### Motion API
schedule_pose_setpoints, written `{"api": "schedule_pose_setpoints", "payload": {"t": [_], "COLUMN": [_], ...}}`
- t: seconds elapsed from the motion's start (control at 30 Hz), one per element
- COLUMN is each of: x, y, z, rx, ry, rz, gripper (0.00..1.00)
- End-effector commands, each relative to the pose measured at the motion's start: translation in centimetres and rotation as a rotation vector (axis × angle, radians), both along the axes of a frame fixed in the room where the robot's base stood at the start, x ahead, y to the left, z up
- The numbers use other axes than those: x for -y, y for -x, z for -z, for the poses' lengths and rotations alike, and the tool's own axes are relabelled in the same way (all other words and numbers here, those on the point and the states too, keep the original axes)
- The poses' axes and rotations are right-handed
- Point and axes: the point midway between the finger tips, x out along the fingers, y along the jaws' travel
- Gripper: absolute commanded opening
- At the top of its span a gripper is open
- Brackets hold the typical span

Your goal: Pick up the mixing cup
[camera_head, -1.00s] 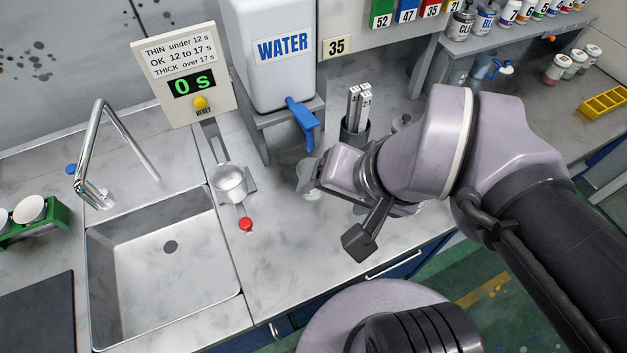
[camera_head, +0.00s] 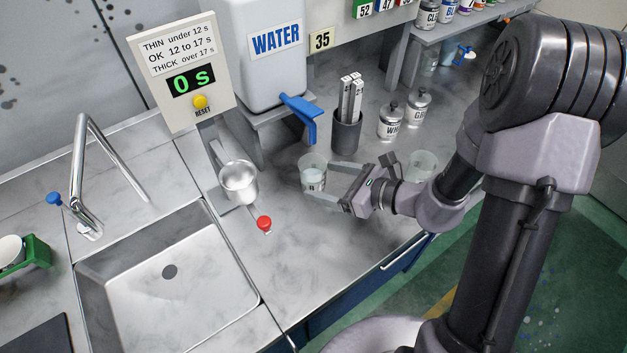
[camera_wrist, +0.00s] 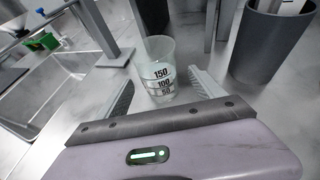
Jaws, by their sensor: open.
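The mixing cup is a clear cup with 50, 100 and 150 markings (camera_wrist: 160,65). It stands upright on the grey counter, below and right of the water tank's blue tap, and also shows in the head view (camera_head: 313,170). My gripper (camera_head: 320,181) is open and low over the counter, reaching in from the right. In the wrist view its two fingers (camera_wrist: 161,84) lie on either side of the cup's lower part, with a gap visible at each side. Whether a finger touches the cup cannot be told. A second clear cup (camera_head: 421,164) stands behind my wrist, partly hidden.
A dark holder with white sticks (camera_head: 346,135) stands close behind the cup. Two lidded tins (camera_head: 391,122) stand to its right. A metal cup on a stand (camera_head: 239,182) and a red knob (camera_head: 264,223) are to the left. The sink (camera_head: 168,285) lies further left.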

Motion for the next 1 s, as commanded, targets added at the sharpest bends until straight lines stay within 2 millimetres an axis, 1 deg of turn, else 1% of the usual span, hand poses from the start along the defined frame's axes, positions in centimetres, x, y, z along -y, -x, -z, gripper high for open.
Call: {"api": "schedule_pose_setpoints", "payload": {"t": [0.03, 0.17, 0.3, 0.4, 0.5, 0.67, 0.7, 0.77, 0.9, 0.97, 1.0], "x": [-0.7, -1.6, -3.8, -5.1, -5.6, -5.6, -5.6, -5.6, -5.5, -5.5, -5.5], "y": [-0.4, -1.0, -2.3, -3.2, -3.6, -3.6, -3.6, -3.6, -3.6, -3.6, -3.6], "z": [0.5, 0.9, 2.2, 2.7, 2.7, 2.6, 2.6, 2.6, 2.6, 2.6, 2.6], "rx": [0.002, 0.000, 0.002, 0.001, -0.001, 0.000, 0.000, 0.000, 0.000, 0.000, 0.000], "ry": [0.001, 0.000, 0.001, 0.001, 0.000, 0.000, 0.000, 0.000, 0.000, 0.000, 0.000], "rz": [-0.003, -0.002, -0.005, -0.004, -0.002, -0.001, -0.001, -0.001, -0.001, -0.001, -0.001], "gripper": [0.78, 0.78, 0.78, 0.78, 0.78, 0.78, 0.74, 0.62, 0.35, 0.23, 0.15]}}
